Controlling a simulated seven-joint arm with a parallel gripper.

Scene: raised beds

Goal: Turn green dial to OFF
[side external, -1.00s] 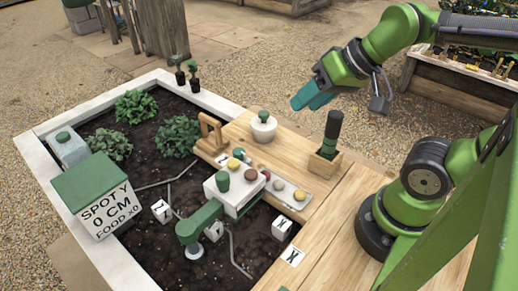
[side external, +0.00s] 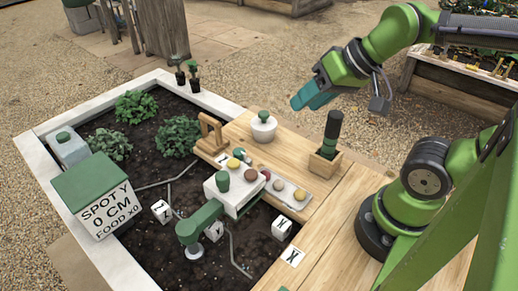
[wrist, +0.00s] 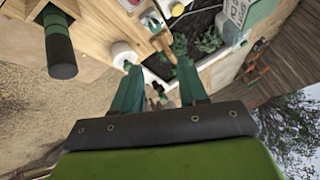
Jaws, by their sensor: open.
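A green dial-like knob (side external: 223,181) sits on top of a white box (side external: 236,192) in the middle of the bed. No OFF mark on it can be read. A green arm-like spout (side external: 203,221) runs from the box toward the front left. My gripper (side external: 300,101) is in the air above the back right of the wooden deck, well apart from the knob. In the wrist view its two teal fingers (wrist: 157,86) stand apart with nothing between them.
A wooden stand (side external: 210,133) is behind the box. Leafy plants (side external: 178,136) grow in soil.

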